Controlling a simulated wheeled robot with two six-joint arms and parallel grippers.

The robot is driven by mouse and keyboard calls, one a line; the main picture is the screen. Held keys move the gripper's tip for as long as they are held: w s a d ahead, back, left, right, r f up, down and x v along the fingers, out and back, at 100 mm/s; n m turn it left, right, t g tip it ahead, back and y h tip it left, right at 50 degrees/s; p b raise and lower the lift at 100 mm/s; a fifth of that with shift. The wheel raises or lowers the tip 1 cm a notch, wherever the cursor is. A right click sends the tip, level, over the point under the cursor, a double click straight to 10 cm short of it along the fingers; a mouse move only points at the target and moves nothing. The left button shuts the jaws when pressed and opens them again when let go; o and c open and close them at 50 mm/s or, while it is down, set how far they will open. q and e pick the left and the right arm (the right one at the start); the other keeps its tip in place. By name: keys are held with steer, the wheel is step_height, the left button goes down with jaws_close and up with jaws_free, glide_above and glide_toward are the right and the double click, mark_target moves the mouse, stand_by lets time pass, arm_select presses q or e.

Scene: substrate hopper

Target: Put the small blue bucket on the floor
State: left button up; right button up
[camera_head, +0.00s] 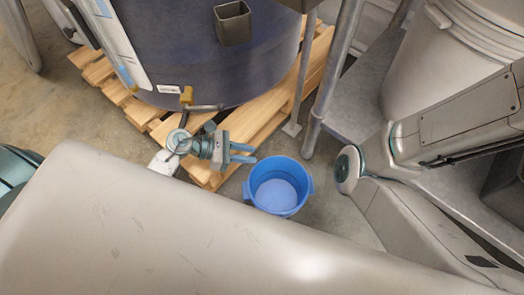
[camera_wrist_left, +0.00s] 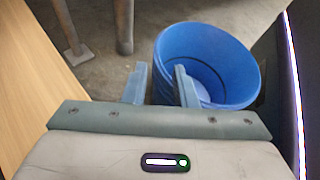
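The small blue bucket (camera_head: 278,187) is upright and empty, and appears to stand on the grey concrete floor (camera_head: 333,205) beside the pallet. In the left wrist view the bucket (camera_wrist_left: 208,65) is beyond the gripper (camera_wrist_left: 161,78), to the right. The right finger overlaps the near side of the rim there; I cannot tell whether it touches. My right gripper is not in view; only the right arm's links show.
A wooden pallet (camera_head: 262,120) carries a large dark blue drum (camera_head: 215,70). Metal posts (camera_head: 335,75) stand behind the bucket. A white tub (camera_head: 450,65) is on a grey platform (camera_head: 362,100) at the right. A little bare floor surrounds the bucket.

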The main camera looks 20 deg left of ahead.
arm_select(q)
steer(key=shift+p+v, duration=0.5)
steer(key=shift+v, duration=1.65)
